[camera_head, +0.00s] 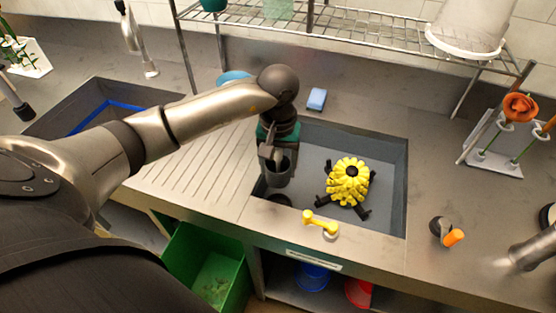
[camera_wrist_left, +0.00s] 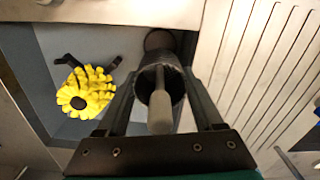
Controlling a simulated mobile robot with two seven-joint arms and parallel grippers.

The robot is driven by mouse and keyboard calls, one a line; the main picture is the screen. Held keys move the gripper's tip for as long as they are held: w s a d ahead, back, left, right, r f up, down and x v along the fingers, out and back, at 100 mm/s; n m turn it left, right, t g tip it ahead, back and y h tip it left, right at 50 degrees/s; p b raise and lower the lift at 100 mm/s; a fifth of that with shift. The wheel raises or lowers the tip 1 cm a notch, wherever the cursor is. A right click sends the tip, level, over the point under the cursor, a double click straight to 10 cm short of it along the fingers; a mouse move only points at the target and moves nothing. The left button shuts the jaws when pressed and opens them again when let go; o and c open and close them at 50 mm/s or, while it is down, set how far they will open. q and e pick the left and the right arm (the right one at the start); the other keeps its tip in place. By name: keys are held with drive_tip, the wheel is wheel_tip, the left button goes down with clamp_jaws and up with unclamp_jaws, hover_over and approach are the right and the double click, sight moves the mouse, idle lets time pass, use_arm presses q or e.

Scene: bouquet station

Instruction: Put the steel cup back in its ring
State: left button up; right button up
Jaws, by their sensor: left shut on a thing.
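My left gripper (camera_head: 276,163) is shut on the dark grey steel cup (camera_head: 279,175) and holds it over the front left corner of the sink. My right gripper does not show.
A yellow flower-like thing (camera_head: 349,181) with black arms is in the sink (camera_head: 395,165), right of the cup. A yellow tap-like piece (camera_head: 320,225) is on the front rim. A blue sponge (camera_head: 316,99) lies behind. The ribbed drainboard (camera_head: 195,165) at left is clear.

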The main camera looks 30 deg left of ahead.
use_arm(q)
drive_tip(key=shift+f+b, duration=2.9)
drive_tip(key=shift+f, duration=1.65)
drive_tip(key=shift+f+b, duration=0.8)
drive_tip(key=shift+b, duration=0.05)
drive_tip(key=shift+f+b, duration=0.15)
drive_tip(key=shift+b, duration=0.2)
drive_tip(key=shift+f+b, duration=0.55)
drive_tip(key=shift+b, duration=0.05)
drive_tip(key=shift+f, duration=0.1)
drive_tip(key=shift+f+b, duration=0.55)
drive_tip(key=shift+b, duration=0.15)
drive_tip(key=o, duration=1.4)
drive_tip(key=shift+o, duration=0.2)
